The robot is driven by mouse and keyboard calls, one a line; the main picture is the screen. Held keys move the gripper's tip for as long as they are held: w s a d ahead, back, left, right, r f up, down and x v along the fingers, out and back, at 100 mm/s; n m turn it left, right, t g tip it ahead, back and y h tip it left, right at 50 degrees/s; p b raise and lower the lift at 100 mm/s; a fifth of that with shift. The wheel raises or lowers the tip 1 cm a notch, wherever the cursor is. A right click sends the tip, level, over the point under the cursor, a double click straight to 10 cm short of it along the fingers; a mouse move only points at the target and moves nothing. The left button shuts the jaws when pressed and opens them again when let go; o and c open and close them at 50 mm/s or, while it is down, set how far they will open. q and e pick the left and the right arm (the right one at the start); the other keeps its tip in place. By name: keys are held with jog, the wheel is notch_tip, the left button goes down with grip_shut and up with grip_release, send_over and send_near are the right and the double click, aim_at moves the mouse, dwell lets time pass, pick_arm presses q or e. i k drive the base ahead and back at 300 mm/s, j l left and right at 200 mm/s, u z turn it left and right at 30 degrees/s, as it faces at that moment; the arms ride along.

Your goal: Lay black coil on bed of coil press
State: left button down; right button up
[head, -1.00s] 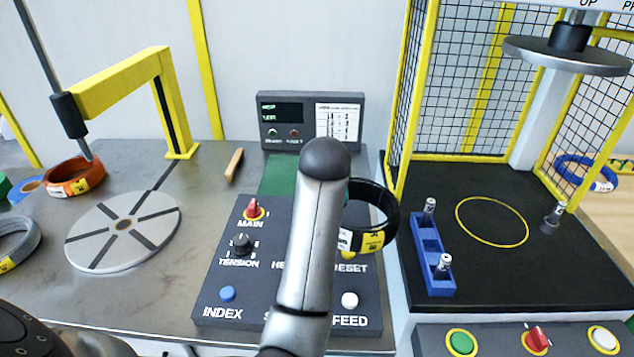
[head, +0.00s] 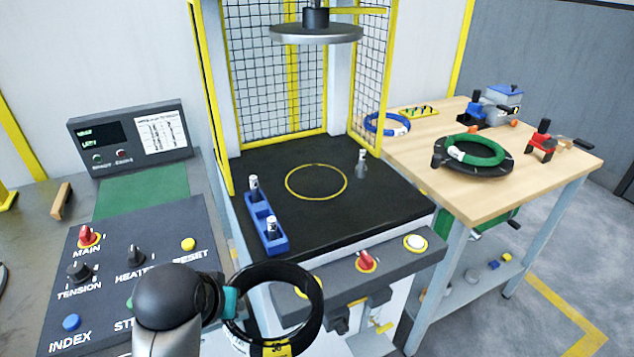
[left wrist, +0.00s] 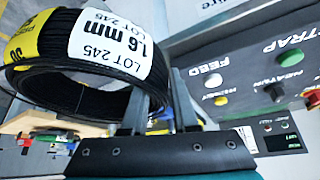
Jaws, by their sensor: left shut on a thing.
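The black coil (head: 275,310) hangs from my left gripper (head: 228,302) in front of the coil press, lower middle of the head view. In the left wrist view the coil (left wrist: 85,95), with its white "LOT 245 1.6 mm" label and yellow tag, sits in the fingers of the left gripper (left wrist: 155,115), which is shut on its rim. The press bed (head: 385,205) is a black surface with a yellow ring (head: 317,182) marked on it, bare inside the ring. The round press plate (head: 316,34) is raised above it. My right gripper is not in view.
A blue holder (head: 265,224) with two metal pegs stands on the bed's left side, and a grey peg (head: 361,163) at its right. Yellow-framed mesh guards flank the bed. A control panel (head: 130,262) is at left. A wooden table (head: 540,172) with a green coil (head: 476,150) is at right.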

aim_at(316, 180)
jog(key=i+l, duration=0.15)
jog(key=l, duration=0.25)
jog(key=i+l+u, duration=0.15)
jog(key=l, duration=0.6)
jog(key=i+l+u, duration=0.15)
jog(key=l, duration=0.3)
jog(key=i+l, duration=0.1)
jog(key=l, duration=0.3)
jog(key=i+l, duration=0.15)
jog(key=i, duration=0.15)
jog(key=i+l+u, duration=0.1)
jog(key=i, duration=0.15)
